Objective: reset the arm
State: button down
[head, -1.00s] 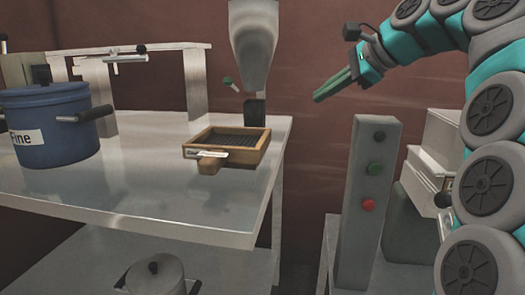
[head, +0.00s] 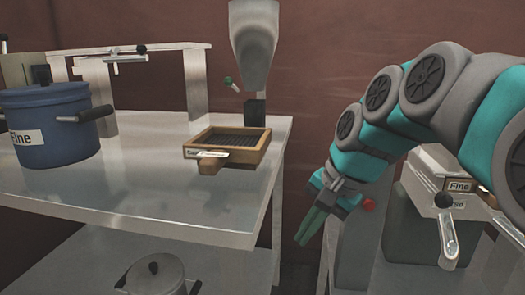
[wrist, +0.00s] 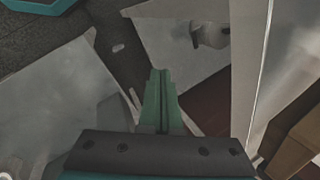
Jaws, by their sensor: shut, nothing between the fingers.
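My gripper (head: 308,229) is at the right in the head view, with its green fingers together and nothing between them. It points down and to the left, in the gap between the metal table and the control post. The closed fingers also show in the wrist view (wrist: 160,75), near its middle. My arm arches over from the right and hides most of the post with its buttons; the red button (head: 369,205) still shows beside the gripper.
The metal table (head: 150,200) holds a blue pot labelled Fine (head: 50,130) and a wooden-framed sieve (head: 228,148). A grey filler spout (head: 254,40) hangs behind the sieve. A lidded pot (head: 153,275) is on the lower shelf.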

jog(key=s+d+f+n+g+h, duration=0.2)
jog(key=s+d+f+n, duration=0.1)
jog(key=s+f, duration=0.6)
jog(key=s+d+f+n+g+h, duration=0.2)
jog(key=s+d+f+n, duration=0.2)
jog(key=s+f, duration=0.6)
jog(key=s, duration=0.4)
jog(key=shift+s+f, duration=0.15)
jog(key=shift+s, duration=0.05)
